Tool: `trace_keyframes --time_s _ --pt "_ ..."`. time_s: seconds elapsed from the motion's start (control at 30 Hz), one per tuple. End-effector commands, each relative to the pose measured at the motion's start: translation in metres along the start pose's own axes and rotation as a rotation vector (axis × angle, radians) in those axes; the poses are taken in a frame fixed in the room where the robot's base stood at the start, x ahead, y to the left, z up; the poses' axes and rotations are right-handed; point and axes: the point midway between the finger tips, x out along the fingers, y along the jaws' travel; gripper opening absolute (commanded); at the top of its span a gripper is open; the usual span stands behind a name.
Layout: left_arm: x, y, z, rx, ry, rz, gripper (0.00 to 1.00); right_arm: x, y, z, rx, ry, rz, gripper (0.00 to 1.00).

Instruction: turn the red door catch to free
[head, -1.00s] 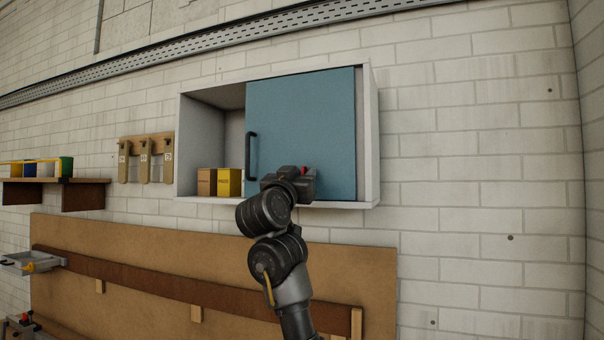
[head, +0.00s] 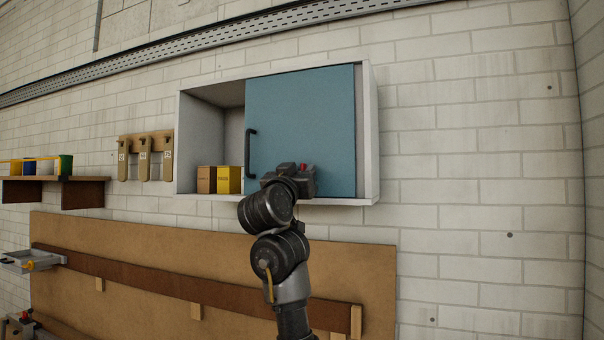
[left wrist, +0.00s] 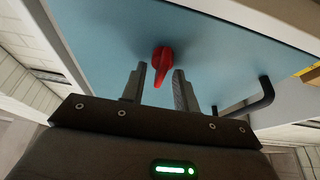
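The red door catch (left wrist: 161,62) is on the blue sliding door (left wrist: 110,30) of the wall cabinet. In the left wrist view it lies between the two fingers of my left gripper (left wrist: 166,84), with a gap visible on both sides. The gripper is open around it. The blue door (head: 300,120) covers the right part of the cabinet. My right gripper is not in view.
The door has a black handle (head: 250,152) on its left edge. The open left part of the cabinet (head: 371,130) holds a brown box (head: 206,180) and a yellow box (head: 228,180). A wall shelf (head: 85,192) with cups is at the far left. The right wall is bare.

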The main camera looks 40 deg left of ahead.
Motion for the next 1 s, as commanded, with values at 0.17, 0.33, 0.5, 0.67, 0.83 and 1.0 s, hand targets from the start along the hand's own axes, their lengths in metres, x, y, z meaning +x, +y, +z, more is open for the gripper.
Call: trace_keyframes --time_s 0.17,0.33,0.5,0.67,0.83,1.0 --pt "0.0 0.0 0.0 0.0 0.0 0.0 0.3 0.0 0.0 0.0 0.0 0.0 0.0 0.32" --pt "-0.011 -0.001 0.002 0.002 0.003 -0.002 0.3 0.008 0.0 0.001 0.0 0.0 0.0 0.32" --pt "-0.043 -0.002 0.004 0.007 0.006 -0.005 0.3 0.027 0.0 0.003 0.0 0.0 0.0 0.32" --pt "-0.074 -0.002 0.004 0.006 0.005 -0.004 0.3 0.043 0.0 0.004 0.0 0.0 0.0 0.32" --pt "-0.098 -0.001 0.002 0.002 0.004 -0.001 0.3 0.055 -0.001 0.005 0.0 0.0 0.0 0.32" --pt "-0.107 0.0 0.001 0.001 0.0 0.0 0.3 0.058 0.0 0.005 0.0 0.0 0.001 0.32"
